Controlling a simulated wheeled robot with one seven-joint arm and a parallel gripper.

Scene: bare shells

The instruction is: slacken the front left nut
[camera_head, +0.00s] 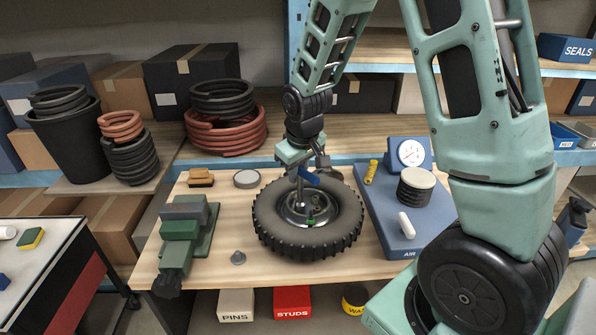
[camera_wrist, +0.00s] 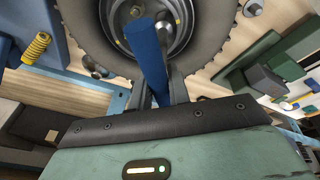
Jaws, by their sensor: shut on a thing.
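The wheel (camera_head: 268,225) lies flat on the workbench, a black knobbly tyre around a grey metal hub (camera_head: 322,212). Small green and yellow marks show on the hub. My gripper (camera_head: 300,178) is above the hub, shut on a blue-handled tool (camera_head: 311,178). In the wrist view the blue handle (camera_wrist: 147,55) stands between my fingers (camera_wrist: 160,84) and reaches over the hub (camera_wrist: 182,30). The tool's working end is not clear, and I cannot tell whether it touches a nut. The front left nut cannot be picked out; my gripper and the tool cover part of the hub.
A green vise (camera_head: 184,232) stands left of the wheel, with a small grey cone (camera_head: 238,257) in front. A blue air station (camera_head: 400,240) with a gauge (camera_head: 411,153) is at right. A grey disc (camera_head: 246,179) lies behind. The bench front (camera_head: 290,269) is clear.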

